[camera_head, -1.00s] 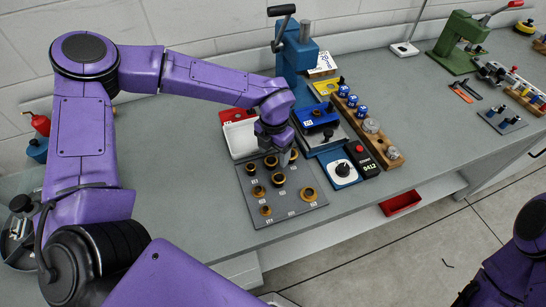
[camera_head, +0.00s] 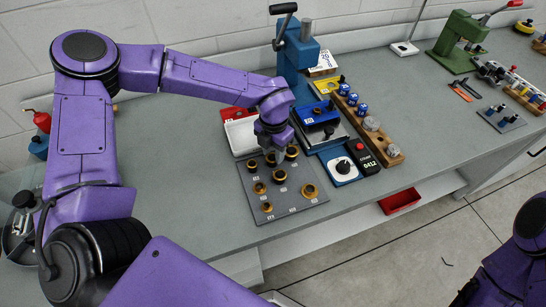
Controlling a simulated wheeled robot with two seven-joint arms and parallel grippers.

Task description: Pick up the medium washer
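A grey plate (camera_head: 247,205) on the bench holds several brass-coloured rings or washers of different sizes with small labels. A large ring (camera_head: 309,190) lies at the right, a mid-sized one (camera_head: 279,175) at the centre, and a small one (camera_head: 267,206) at the front. Which one is the medium washer I cannot tell for sure. My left gripper (camera_head: 279,157) points down over the back of the plate, close to the back rings, partly covering them. Its fingertips are too small and dark to judge their opening. My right arm shows at the lower right edge; its gripper is out of view.
A white tray (camera_head: 240,140) with a red bin behind it stands behind the plate. A blue press (camera_head: 297,60) stands at the back. A blue-based dial box (camera_head: 342,170) and a wooden block (camera_head: 372,135) with parts are to the right. The bench left of the plate is clear.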

